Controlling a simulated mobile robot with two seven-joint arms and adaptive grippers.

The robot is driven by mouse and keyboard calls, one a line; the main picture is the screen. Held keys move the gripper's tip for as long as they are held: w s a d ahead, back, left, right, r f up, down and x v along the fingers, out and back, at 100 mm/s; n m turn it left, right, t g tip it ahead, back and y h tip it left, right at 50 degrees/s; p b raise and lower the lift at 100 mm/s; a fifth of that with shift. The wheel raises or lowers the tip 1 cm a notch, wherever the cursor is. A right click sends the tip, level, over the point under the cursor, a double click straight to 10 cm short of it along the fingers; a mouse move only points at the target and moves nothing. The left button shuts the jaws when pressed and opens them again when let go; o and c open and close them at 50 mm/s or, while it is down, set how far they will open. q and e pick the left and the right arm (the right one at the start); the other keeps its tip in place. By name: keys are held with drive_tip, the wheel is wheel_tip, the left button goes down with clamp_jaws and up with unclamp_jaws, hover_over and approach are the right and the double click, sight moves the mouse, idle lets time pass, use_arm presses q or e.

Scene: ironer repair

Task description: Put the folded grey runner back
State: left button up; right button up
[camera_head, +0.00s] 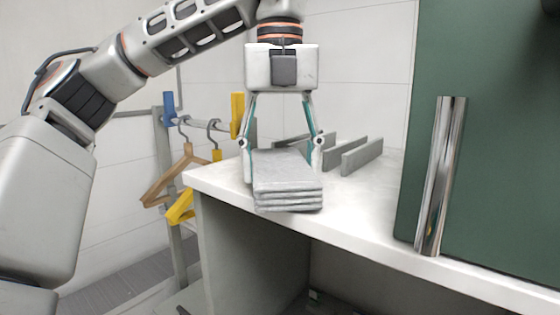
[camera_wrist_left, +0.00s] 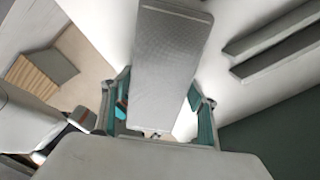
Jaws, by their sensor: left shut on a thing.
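The folded grey runner (camera_head: 286,180), a flat stack of several layers, is at the front left of the white worktop in the head view. My left gripper (camera_head: 282,145) comes down from above with one finger on each side of the runner and is shut on it. Whether the runner's underside touches the worktop is hard to tell. In the left wrist view the runner (camera_wrist_left: 172,65) stretches away between the two fingers (camera_wrist_left: 160,120). My right gripper is in neither view.
Grey upright slats (camera_head: 350,152) stand behind the runner on the white worktop (camera_head: 375,205). A green panel (camera_head: 500,120) with a chrome bar (camera_head: 440,180) rises at the right. A rail with hangers (camera_head: 185,165) stands left of the worktop. The worktop between runner and panel is clear.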

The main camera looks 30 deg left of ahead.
use_arm(q)
drive_tip(key=shift+f, duration=0.25)
drive_tip(key=o, duration=1.3)
drive_tip(key=shift+c, duration=0.2)
wheel_tip(320, 180, up, 12)
